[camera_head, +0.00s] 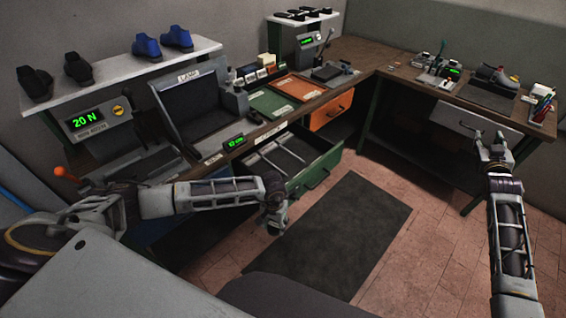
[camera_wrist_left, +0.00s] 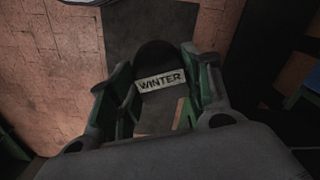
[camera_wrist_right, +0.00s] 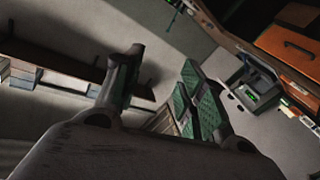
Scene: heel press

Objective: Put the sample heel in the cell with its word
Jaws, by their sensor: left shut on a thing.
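The sample heel (camera_wrist_left: 155,58) is a dark, rounded piece with a white label reading WINTER. In the left wrist view it sits between the two fingers of my left gripper (camera_wrist_left: 158,92), which is shut on it. In the head view my left gripper (camera_head: 274,218) hangs over the floor, just in front of an open green drawer (camera_head: 318,178) with light dividers inside. The heel cannot be made out in that view. Any words on the drawer's cells are too small to read. My right gripper (camera_head: 490,146) is open and empty at the right; its fingers are apart in the right wrist view (camera_wrist_right: 160,85).
A green tray (camera_head: 277,104) and an orange tray (camera_head: 296,88) lie on the bench. An orange drawer (camera_head: 331,112) stands partly out. A lamp box (camera_head: 193,99) and a 20 N display (camera_head: 88,119) are at left. A dark mat (camera_head: 350,225) covers clear floor.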

